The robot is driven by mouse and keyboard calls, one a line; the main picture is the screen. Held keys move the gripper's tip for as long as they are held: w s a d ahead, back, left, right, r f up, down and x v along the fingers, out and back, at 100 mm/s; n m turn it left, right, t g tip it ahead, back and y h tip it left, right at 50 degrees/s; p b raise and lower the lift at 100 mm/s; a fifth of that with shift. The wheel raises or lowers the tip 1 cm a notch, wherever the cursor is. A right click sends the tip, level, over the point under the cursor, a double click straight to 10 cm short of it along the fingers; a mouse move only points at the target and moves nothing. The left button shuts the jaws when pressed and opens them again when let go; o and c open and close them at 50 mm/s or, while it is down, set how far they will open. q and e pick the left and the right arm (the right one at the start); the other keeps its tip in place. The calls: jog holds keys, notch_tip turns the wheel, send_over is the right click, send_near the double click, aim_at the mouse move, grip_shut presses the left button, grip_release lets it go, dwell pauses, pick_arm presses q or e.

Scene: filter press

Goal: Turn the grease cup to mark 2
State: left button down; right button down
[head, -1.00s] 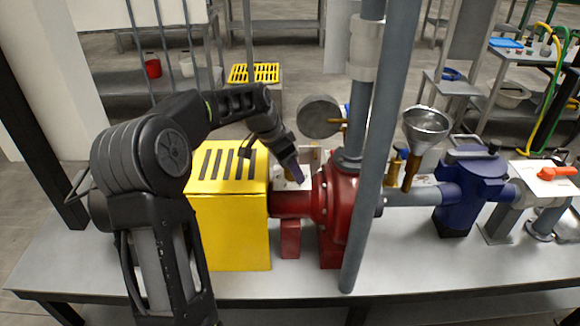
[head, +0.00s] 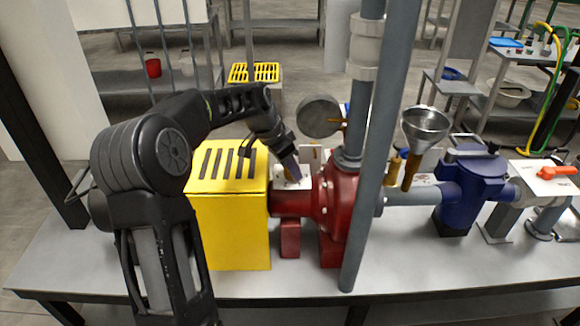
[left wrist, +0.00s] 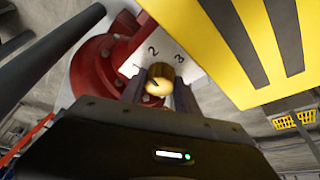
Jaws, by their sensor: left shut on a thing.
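The brass grease cup (left wrist: 158,80) sits between the two fingers of my left gripper (left wrist: 160,85) in the left wrist view, in front of a white plate (left wrist: 170,50) marked 2 and 3, with a further mark partly hidden at the left. A dark line shows on the cup's face; I cannot tell which mark it points at. In the head view my left gripper (head: 292,172) reaches down behind the red pump's shaft housing (head: 290,203), shut on the cup, which is mostly hidden there. My right gripper is not in view.
The yellow slotted guard (head: 230,210) stands close left of the gripper. The red pump (head: 335,205) and grey upright pipes (head: 375,150) stand close right. A round gauge (head: 320,117) is behind. The bench front (head: 270,285) is clear.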

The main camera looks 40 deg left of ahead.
pick_arm(q)
jog(key=shift+a+m+g+h, duration=0.1)
jog(key=shift+m+g+h, duration=0.35)
jog(key=shift+m, duration=1.15)
jog(key=shift+t, duration=0.25)
jog(key=c, duration=0.9)
grip_release()
jog(key=shift+r, duration=0.1)
jog(key=v, duration=0.7)
jog(key=shift+a+r, duration=0.15)
jog(key=shift+r, duration=0.1)
jog(key=shift+s, duration=0.1)
